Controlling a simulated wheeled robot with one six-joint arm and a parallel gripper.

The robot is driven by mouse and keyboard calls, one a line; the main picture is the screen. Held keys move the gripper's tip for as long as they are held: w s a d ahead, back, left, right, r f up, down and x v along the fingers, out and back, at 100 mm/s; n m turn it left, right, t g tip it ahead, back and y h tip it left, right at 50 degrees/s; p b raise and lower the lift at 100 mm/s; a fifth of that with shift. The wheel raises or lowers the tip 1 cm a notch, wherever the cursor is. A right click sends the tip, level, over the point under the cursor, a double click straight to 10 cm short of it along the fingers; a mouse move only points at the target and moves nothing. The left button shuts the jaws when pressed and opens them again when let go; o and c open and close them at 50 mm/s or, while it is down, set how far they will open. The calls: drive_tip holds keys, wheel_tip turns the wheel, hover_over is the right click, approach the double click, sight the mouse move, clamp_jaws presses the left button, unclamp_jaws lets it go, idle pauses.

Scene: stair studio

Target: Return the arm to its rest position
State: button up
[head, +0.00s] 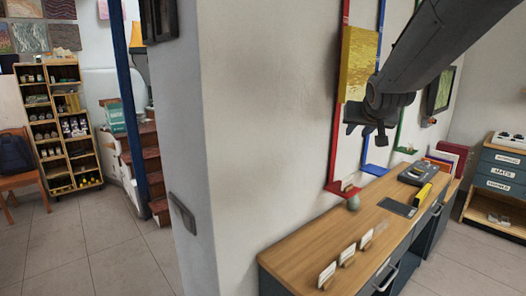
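My arm (435,55) reaches in from the upper right of the head view, and its dark links slope down to the left. My gripper (367,132) is at its lower end, above the wooden-topped desk (300,240) and in front of the wall with the coloured frames. It appears clear of the desk and the wall. Its fingers are small and dark, so I cannot tell whether they are open or shut. No held object shows.
A white wall corner (225,150) stands close at centre. The desk carries card holders (327,274), a small round pot (353,202) and a dark device (415,173). A yellow panel (358,65) hangs behind my gripper. Open tiled floor (90,245) lies left, near shelves (58,125) and stairs (150,165).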

drive_tip(key=s+a+f+n+g, duration=0.1)
drive_tip(key=s+a+f+g, duration=0.2)
drive_tip(key=s+f, duration=0.6)
drive_tip(key=s+a+f+g+y+b, duration=0.1)
drive_tip(key=s+a+f+g, duration=0.2)
drive_tip(key=s+f, duration=0.6)
drive_tip(key=s+a+f+n+g, duration=0.1)
drive_tip(key=s+a+f+g, duration=0.2)
drive_tip(key=s+f, duration=0.7)
drive_tip(key=s, duration=0.4)
drive_tip(key=shift+n+g+y+b, duration=0.3)
drive_tip(key=shift+g+b, duration=0.1)
drive_tip(key=shift+d+r, duration=0.1)
drive_tip(key=shift+d, duration=0.05)
